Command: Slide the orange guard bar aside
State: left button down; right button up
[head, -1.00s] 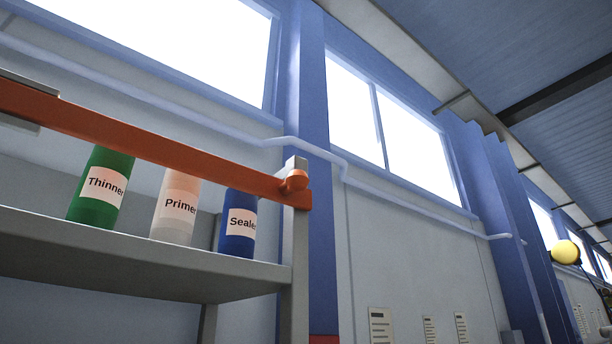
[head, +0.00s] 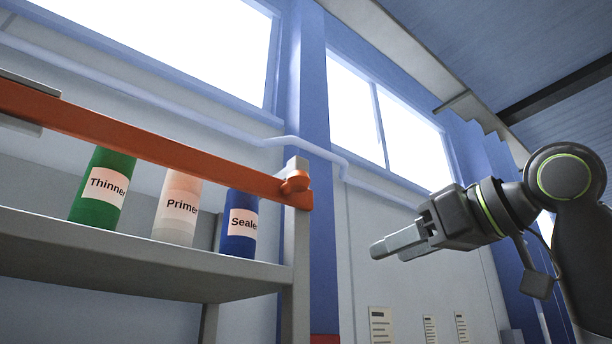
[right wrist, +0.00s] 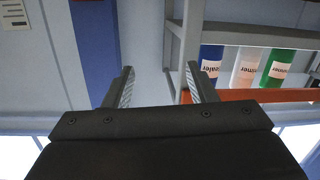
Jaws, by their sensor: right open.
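The orange guard bar (head: 150,146) runs across the front of the shelf, above the shelf board. Its right end has a round orange knob (head: 295,182) at the grey post. The bar also shows in the right wrist view (right wrist: 262,95), near the right finger. My right gripper (head: 388,248) is open and empty, to the right of the bar's end and lower than it, apart from it in the head view. Its two fingers (right wrist: 161,85) show spread in the right wrist view. My left gripper is not in view.
Behind the bar, a green Thinner bottle (head: 100,190), a pale Primer bottle (head: 176,207) and a blue Sealer bottle (head: 239,222) stand on the grey shelf (head: 130,262). A grey post (head: 295,250) supports the shelf's right end. Open space lies between post and gripper.

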jog(key=s+r+n+y, duration=0.2)
jog(key=s+r+y, duration=0.1)
jog(key=s+r, duration=0.85)
jog(key=p, duration=0.8)
send_near(308, 177)
jog(key=shift+g, duration=0.3)
jog(key=x, duration=0.9)
jog(key=shift+w+a+r, duration=0.1)
jog(key=shift+w+r, duration=0.05)
jog(key=shift+r, duration=0.15)
jog(key=shift+w+a+f, duration=0.1)
jog(key=shift+w+a, duration=0.25)
grip_shut()
